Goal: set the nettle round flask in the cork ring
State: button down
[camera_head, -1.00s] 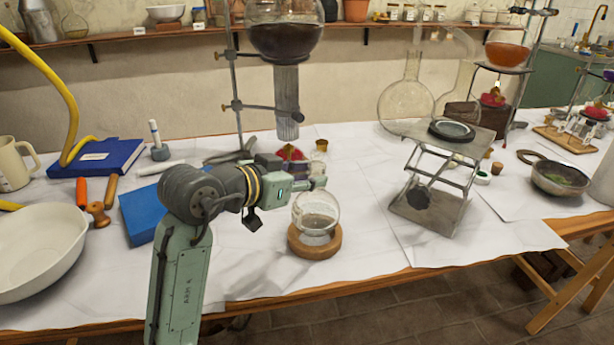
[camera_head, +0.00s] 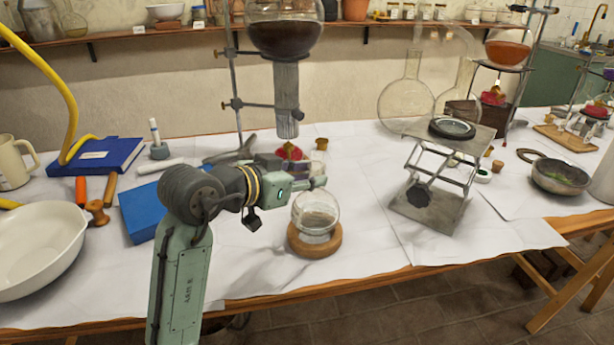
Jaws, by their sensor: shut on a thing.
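The nettle round flask (camera_head: 316,213) is a clear glass globe with some dull contents low inside. It appears upright, its round bottom sitting in the opening of the brown cork ring (camera_head: 315,249) on the white-covered bench. My gripper (camera_head: 316,183) is at the top of the globe, shut on the flask's neck. The fingers partly hide the neck. A small cork-coloured top (camera_head: 321,144) shows just above the gripper; I cannot tell whether it belongs to the flask or stands behind it.
A lab jack (camera_head: 432,185) stands right of the ring, with a dark round piece on top. A stand with a large dark-filled flask (camera_head: 286,38) rises behind my gripper. A blue book (camera_head: 145,212) and white bowl (camera_head: 38,245) are left. The bench's front edge is close.

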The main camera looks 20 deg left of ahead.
jog(key=shift+f+b, duration=0.85)
jog(key=shift+f, duration=0.1)
dwell(2.5)
jog(key=c, duration=1.2)
grip_release()
jog(key=shift+o, duration=0.2)
jog(key=shift+f, duration=0.1)
